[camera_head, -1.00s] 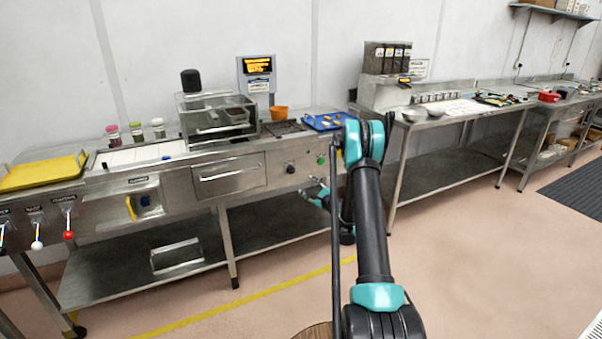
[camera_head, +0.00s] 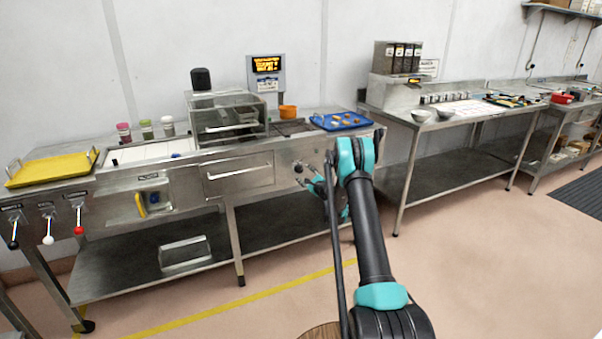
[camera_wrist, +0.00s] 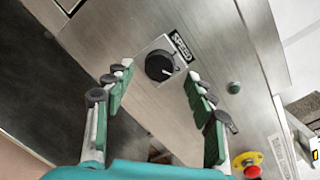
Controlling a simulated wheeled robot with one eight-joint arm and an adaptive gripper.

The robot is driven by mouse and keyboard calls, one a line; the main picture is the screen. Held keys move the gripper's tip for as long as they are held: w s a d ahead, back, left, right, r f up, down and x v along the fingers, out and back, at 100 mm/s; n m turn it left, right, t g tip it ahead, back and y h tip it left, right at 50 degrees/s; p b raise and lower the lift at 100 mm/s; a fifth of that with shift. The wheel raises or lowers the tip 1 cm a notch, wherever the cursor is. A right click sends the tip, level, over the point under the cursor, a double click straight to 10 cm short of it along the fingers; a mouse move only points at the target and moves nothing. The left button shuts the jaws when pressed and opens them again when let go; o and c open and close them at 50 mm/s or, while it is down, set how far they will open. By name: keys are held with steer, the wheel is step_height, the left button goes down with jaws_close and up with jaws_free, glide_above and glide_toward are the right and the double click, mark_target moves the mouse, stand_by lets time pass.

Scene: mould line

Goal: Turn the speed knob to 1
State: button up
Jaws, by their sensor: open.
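The speed knob (camera_wrist: 160,65) is a round black dial with a light pointer mark, on a square plate on the steel front panel. Its label (camera_wrist: 181,46) reads SPEED. In the wrist view my gripper (camera_wrist: 158,82) is open, with one green-padded finger on each side below the knob. The fingers look apart from the knob; the exact distance to the panel I cannot tell. In the head view the knob (camera_head: 298,168) shows small on the panel, and my gripper (camera_head: 326,180) is close to it, partly hidden by my arm.
A green button (camera_wrist: 233,88) sits right of the knob, and a red emergency stop on a yellow base (camera_wrist: 247,164) is lower right. A drawer handle (camera_head: 239,172) is left of the knob. A blue tray (camera_head: 345,124) stands on the counter above.

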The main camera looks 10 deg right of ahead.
mark_target(300, 170)
steer(key=shift+x, duration=1.65)
steer(key=c, duration=1.2)
